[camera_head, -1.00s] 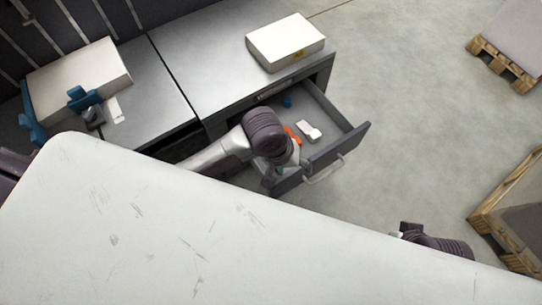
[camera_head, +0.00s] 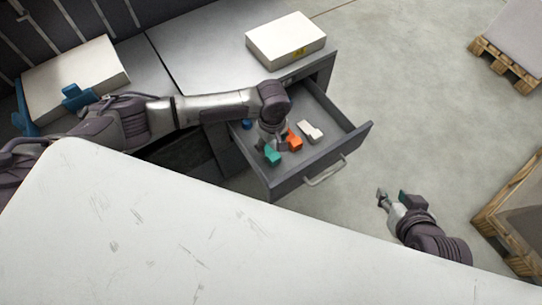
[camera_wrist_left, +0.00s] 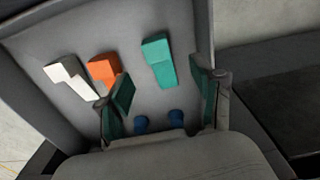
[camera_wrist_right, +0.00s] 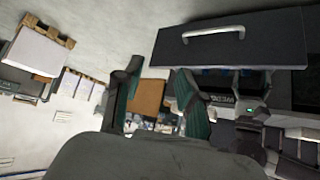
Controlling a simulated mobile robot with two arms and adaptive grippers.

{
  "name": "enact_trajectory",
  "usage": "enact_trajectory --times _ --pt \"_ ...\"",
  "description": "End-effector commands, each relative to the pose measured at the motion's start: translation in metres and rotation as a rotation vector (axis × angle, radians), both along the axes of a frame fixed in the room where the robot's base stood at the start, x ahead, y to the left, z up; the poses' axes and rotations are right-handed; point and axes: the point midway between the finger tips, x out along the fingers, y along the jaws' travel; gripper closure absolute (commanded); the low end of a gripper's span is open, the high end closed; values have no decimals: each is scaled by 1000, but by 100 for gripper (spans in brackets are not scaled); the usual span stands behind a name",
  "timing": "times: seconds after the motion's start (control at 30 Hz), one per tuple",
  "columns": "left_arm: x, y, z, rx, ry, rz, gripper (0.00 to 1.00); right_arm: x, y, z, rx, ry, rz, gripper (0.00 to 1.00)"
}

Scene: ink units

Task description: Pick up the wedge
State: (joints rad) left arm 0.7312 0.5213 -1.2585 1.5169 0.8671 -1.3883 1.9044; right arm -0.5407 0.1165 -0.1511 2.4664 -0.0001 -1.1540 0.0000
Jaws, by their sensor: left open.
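The open drawer (camera_head: 318,167) holds small coloured pieces; I cannot tell for sure which is the wedge. A teal piece (camera_head: 272,155) lies nearest the drawer's front left, an orange piece (camera_head: 295,140) beside it, a white piece (camera_head: 311,131) further right. A blue piece (camera_head: 247,124) lies toward the back. My left gripper (camera_head: 268,139) is over the drawer, open and empty, pointing down. In the left wrist view the teal piece (camera_wrist_left: 158,60) shows between and beyond its fingers, with the orange (camera_wrist_left: 103,70) and white (camera_wrist_left: 70,77) pieces to the left. My right gripper (camera_head: 391,198) is open and empty, right of the drawer.
A white box (camera_head: 286,42) stands on the cabinet top behind the drawer. Another pale box (camera_head: 75,80) with blue parts is at the left. A large white surface (camera_head: 200,240) fills the foreground. Pallets (camera_head: 500,62) stand at the right; the floor between is clear.

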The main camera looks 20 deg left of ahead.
Motion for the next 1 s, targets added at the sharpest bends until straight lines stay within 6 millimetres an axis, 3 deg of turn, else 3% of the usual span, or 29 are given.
enact_trajectory --times 0.2,0.53,0.8,1.0 --pt "0 0 -20 1 -1 0 33 28 11 20 40 -180 13 60" --pt "0 -1 -32 0 -1 -2 33 46 19 40 75 -328 24 60" --pt "2 -2 -54 0 -1 -2 33 71 33 91 151 -644 44 60" --pt "2 -2 -70 0 0 -1 33 75 40 129 204 -856 56 60"
